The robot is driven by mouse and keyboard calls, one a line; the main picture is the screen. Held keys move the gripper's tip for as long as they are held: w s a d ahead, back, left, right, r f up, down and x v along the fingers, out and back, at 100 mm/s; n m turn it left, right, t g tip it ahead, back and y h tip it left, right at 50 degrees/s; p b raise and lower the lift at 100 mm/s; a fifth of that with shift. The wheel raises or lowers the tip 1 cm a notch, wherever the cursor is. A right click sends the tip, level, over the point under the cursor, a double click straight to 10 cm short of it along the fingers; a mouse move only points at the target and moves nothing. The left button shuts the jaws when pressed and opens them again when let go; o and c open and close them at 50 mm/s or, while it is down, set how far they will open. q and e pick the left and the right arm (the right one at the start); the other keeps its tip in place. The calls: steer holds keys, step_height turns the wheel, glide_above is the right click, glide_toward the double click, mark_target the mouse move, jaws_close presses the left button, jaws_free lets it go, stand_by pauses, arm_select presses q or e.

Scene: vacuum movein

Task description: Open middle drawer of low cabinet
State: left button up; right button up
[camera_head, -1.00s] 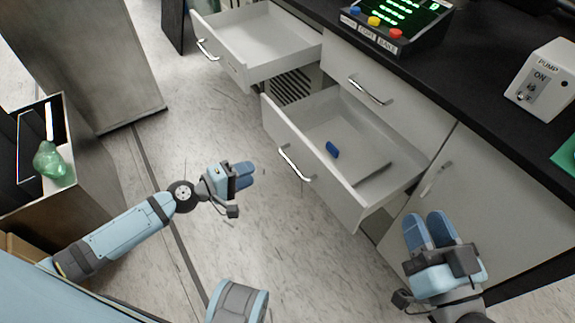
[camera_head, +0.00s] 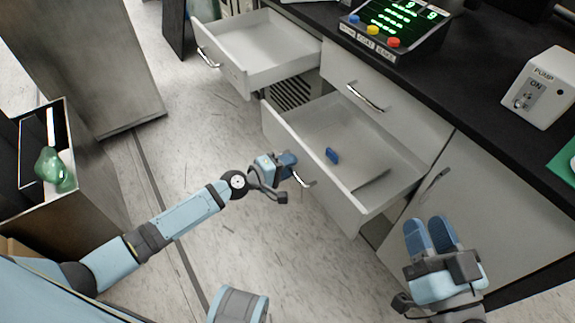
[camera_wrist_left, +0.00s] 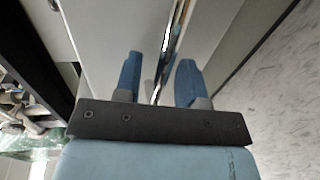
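The low cabinet's lower drawer (camera_head: 340,198) is pulled out and holds a small blue object (camera_head: 332,155) and a flat grey piece. Its silver handle (camera_head: 303,178) is on its front. My left gripper (camera_head: 290,165) is at this handle. In the left wrist view the two blue fingers (camera_wrist_left: 158,82) are apart, with the shiny handle (camera_wrist_left: 167,50) between them; contact cannot be told. My right gripper (camera_head: 431,235) is in front of the cabinet door, apart from any handle, and the gap between its fingers is unclear.
Another drawer (camera_head: 240,80) stands open at the upper left. A shut drawer (camera_head: 375,95) is above the open lower one. The black counter (camera_head: 480,110) carries a control panel (camera_head: 395,30) and a pump box (camera_head: 540,90). An open box (camera_head: 95,175) with a green item stands left. Floor between is clear.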

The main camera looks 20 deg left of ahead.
arm_select(q)
jaws_close()
steer(key=v, duration=0.2)
steer(key=f+b+v, duration=0.1)
steer(key=v, duration=0.1)
steer(key=shift+s+a, duration=0.1)
jaws_free()
